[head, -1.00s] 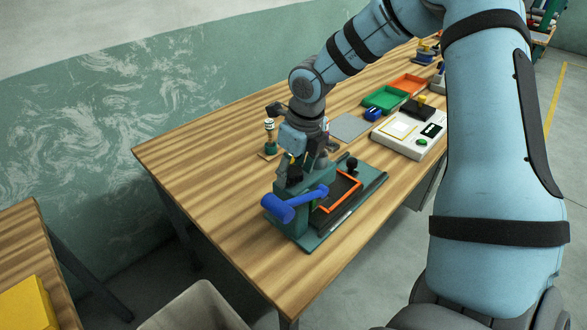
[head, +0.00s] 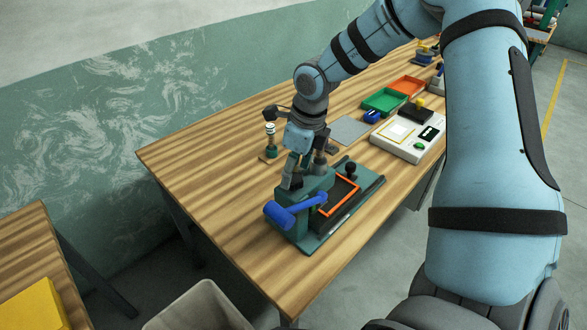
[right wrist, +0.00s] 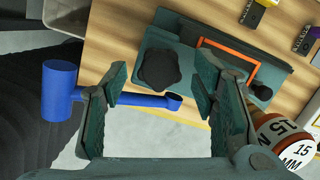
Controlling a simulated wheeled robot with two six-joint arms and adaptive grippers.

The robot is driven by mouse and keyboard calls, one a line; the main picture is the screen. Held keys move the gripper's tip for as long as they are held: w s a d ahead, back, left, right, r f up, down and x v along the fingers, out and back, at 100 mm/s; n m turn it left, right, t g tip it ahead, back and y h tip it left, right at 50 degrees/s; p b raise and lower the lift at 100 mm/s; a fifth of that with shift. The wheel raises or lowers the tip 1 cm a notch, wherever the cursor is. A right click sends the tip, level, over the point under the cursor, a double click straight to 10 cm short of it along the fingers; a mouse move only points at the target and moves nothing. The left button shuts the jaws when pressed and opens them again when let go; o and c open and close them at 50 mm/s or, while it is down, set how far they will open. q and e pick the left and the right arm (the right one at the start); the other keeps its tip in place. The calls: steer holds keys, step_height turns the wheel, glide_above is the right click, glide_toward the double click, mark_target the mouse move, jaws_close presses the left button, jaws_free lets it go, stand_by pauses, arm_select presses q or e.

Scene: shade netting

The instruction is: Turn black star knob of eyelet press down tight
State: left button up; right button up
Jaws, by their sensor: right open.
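The black star knob (right wrist: 159,69) sits on top of the green eyelet press and shows between my fingers in the right wrist view. The press (head: 320,184) stands on the near part of the wooden table, with a blue lever handle (head: 292,213) and an orange-edged frame (head: 342,199). My right gripper (head: 304,176) points down over the press's head. It is open, with one finger on each side of the knob and a visible gap to both (right wrist: 159,78). In the head view the gripper mostly hides the knob. My left gripper is not in view.
A cylinder labelled 15 MM (right wrist: 288,138) stands close by the right finger. A black ball knob (head: 351,169) rises from the press. Green (head: 384,101) and orange (head: 407,86) trays and a white device (head: 400,147) lie farther along. The table's left part is clear.

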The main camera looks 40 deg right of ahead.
mark_target(294, 178)
steer(key=shift+r+n+y, duration=0.25)
steer(key=shift+n+y, duration=0.05)
steer(key=shift+n, duration=0.8)
steer(key=shift+d+f+n, duration=0.1)
steer(key=shift+f+n, duration=0.1)
steer(key=shift+n, duration=0.3)
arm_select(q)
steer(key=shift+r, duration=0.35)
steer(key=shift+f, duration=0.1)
arm_select(e)
steer(key=b+x, duration=0.2)
steer(key=b, duration=0.1)
steer(key=b+x, duration=0.1)
steer(key=shift+s+d+f, duration=0.1)
steer(key=shift+s+f, duration=0.05)
steer(key=shift+s, duration=0.05)
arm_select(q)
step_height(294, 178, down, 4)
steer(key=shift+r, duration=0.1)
arm_select(e)
steer(key=shift+c, duration=0.5)
